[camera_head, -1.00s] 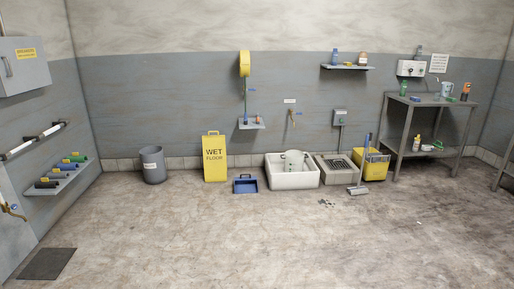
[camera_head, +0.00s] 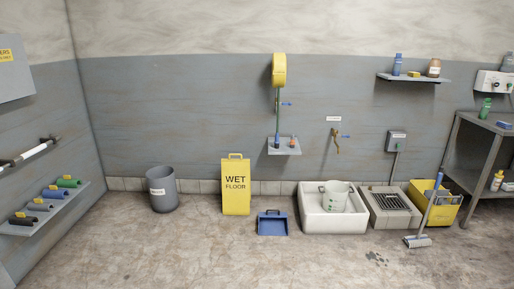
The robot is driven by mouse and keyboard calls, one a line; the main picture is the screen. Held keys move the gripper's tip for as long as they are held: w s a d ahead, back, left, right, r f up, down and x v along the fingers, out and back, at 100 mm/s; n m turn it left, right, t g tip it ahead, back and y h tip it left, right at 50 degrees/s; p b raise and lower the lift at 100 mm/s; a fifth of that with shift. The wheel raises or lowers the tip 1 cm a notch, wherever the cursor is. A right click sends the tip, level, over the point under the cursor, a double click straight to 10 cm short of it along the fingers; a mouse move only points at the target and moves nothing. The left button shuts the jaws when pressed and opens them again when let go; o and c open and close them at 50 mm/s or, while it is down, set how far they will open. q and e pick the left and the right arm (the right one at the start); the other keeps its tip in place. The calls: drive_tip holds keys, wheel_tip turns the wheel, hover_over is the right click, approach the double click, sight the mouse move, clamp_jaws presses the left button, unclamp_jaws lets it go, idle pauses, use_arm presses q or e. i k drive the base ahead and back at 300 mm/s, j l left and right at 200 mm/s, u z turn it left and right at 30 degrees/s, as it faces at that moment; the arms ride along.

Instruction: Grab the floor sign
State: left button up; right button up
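The floor sign (camera_head: 236,190) is a yellow panel marked "WET FLOOR" with a handle at its top. It stands upright on the floor close to the back wall, near the middle of the view. Nothing covers it. Neither of my grippers shows in the head view.
A grey bin (camera_head: 162,190) stands left of the sign. A blue dustpan (camera_head: 272,223) lies to its right, then a white sink basin (camera_head: 333,222) with a bucket, a floor drain box (camera_head: 391,212) and a yellow mop bucket (camera_head: 434,208). The floor in front is clear.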

sight(236, 172)
drive_tip(key=i, duration=1.3)
drive_tip(key=i+l, duration=0.1)
drive_tip(key=i, duration=1.15)
drive_tip(key=j+u, duration=0.05)
drive_tip(key=j, duration=0.05)
